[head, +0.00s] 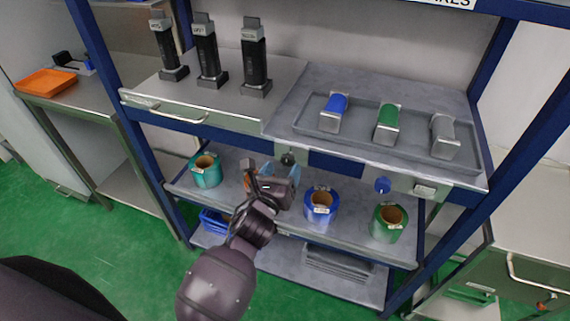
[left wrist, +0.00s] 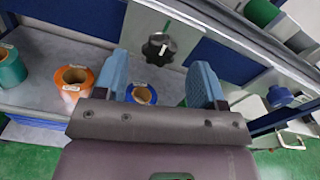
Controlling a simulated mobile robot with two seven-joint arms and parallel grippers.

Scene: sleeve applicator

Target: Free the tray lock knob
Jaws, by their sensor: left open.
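My right gripper is not in view.
Teal (head: 206,170), blue (head: 321,207) and green (head: 390,222) rolls stand on the shelf below; an orange roll (left wrist: 73,82) stands there too. The tray holds blue, green and grey pieces. Three black devices (head: 207,50) stand at the upper left. A blue post (head: 122,110) bounds the left side.

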